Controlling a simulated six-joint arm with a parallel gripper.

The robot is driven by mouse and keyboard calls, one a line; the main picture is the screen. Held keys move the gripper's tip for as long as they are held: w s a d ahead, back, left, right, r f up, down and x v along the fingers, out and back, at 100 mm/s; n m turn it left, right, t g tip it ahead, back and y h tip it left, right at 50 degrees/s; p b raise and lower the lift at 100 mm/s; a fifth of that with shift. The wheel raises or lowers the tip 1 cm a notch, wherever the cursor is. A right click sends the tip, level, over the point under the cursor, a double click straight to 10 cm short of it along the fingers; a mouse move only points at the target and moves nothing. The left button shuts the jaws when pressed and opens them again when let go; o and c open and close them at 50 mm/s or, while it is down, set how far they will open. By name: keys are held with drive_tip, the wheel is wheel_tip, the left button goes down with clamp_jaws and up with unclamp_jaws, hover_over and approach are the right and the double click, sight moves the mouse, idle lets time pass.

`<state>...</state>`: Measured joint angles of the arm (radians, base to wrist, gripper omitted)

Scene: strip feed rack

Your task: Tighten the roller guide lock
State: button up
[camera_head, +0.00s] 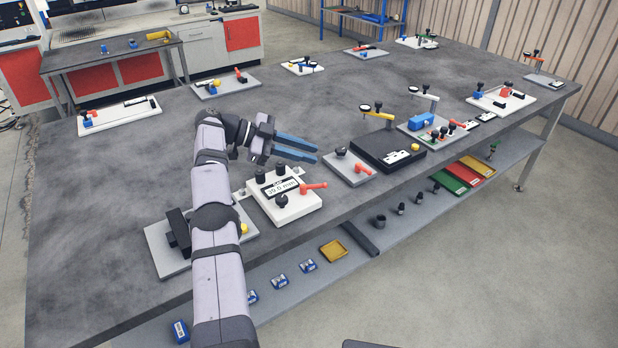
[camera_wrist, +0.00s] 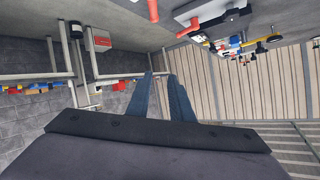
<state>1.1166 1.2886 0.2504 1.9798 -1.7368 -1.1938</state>
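No part is labelled as the roller guide lock, so I cannot tell which it is. My gripper (camera_head: 317,154) is in the air above the table, level and pointing right, with its two blue fingers apart and nothing between them. The fingers also show in the wrist view (camera_wrist: 161,76). Below them is a white unit (camera_head: 285,212) with a display, black knobs and a red lever (camera_head: 313,186). Right of it, a grey plate (camera_head: 345,177) carries a black knob and another red lever (camera_head: 361,169). A red lever (camera_wrist: 152,10) shows at the wrist view's top.
My arm partly covers a grey plate (camera_head: 168,252) at the near left. Several small fixtures line the far edge. The table's middle is clear.

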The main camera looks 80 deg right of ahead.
drive_tip(key=s+a+r+p, duration=0.3)
drive_tip(key=s+r, duration=0.5)
drive_tip(key=r, duration=0.1)
drive_tip(key=s+a+r+p, duration=0.2)
drive_tip(key=s+r, duration=0.5)
drive_tip(key=r, duration=0.2)
drive_tip(key=n+t+h, duration=0.3)
drive_tip(key=t+h, duration=0.1)
drive_tip(key=t, duration=0.6)
approach(317, 185)
drive_tip(key=shift+x, duration=3.95)
clamp_jaws()
